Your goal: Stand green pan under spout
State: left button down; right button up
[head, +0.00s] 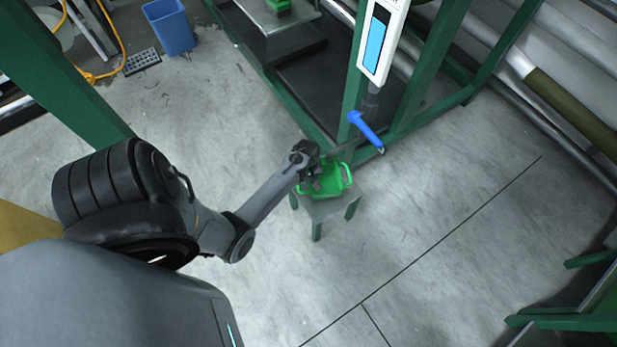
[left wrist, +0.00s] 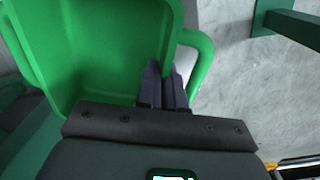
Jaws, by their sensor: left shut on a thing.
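The green pan (head: 333,186) sits on or just over a small grey-topped stool (head: 322,209) with green legs. My left gripper (head: 313,181) is at the pan's left side, shut on the pan. In the left wrist view the pan (left wrist: 95,45) fills the upper left, and the gripper's dark fingers (left wrist: 164,84) are close together over its rim, beside a looped handle. The blue spout (head: 366,132) hangs on the green frame, its tip to the upper right of the pan. Whether the pan's base touches the stool is hidden. My right gripper is not in view.
A green frame (head: 425,62) carries a white panel with a blue strip (head: 376,45) above the spout. A blue bin (head: 170,28) stands at the upper left. Another green item (head: 278,6) is on a metal table at the top. The floor right of the stool is clear.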

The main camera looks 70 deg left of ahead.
pick_arm(q)
notch_tip(320, 180, down, 3)
jog(key=shift+f+b, duration=0.2)
jog(key=shift+b, duration=0.75)
jog(key=c, duration=1.7)
grip_release()
jog(key=shift+f, duration=0.1)
jog(key=o, duration=0.4)
jog(key=shift+o, duration=0.2)
